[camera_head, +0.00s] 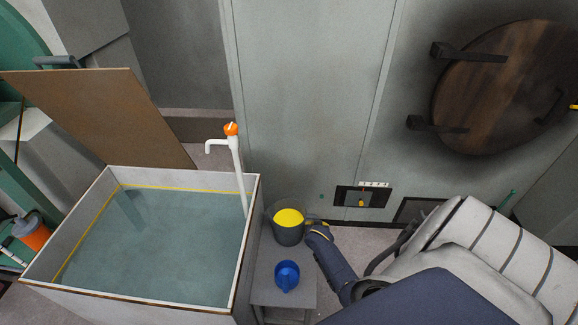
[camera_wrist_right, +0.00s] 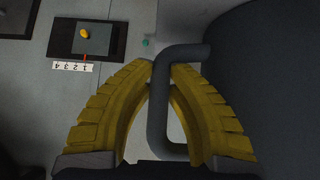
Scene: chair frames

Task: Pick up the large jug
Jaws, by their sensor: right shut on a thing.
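The large jug (camera_head: 287,234) is a dark grey vessel whose inside shows yellow from above. It stands on a small grey stand beside the water tank in the head view. In the right wrist view the jug's dark body (camera_wrist_right: 265,85) fills the right side and its handle (camera_wrist_right: 158,105) passes between the fingers. My right gripper (camera_head: 316,227) is at the jug's right side. Its yellow fingers (camera_wrist_right: 161,78) are shut on the handle. My left gripper is in neither view.
A small blue jug (camera_head: 287,275) stands on the same grey stand (camera_head: 262,285), in front of the large jug. The open tank (camera_head: 254,205) of water is on the left, with a white pipe (camera_head: 239,175) with an orange top at its right edge. A wall panel (camera_head: 361,197) is behind.

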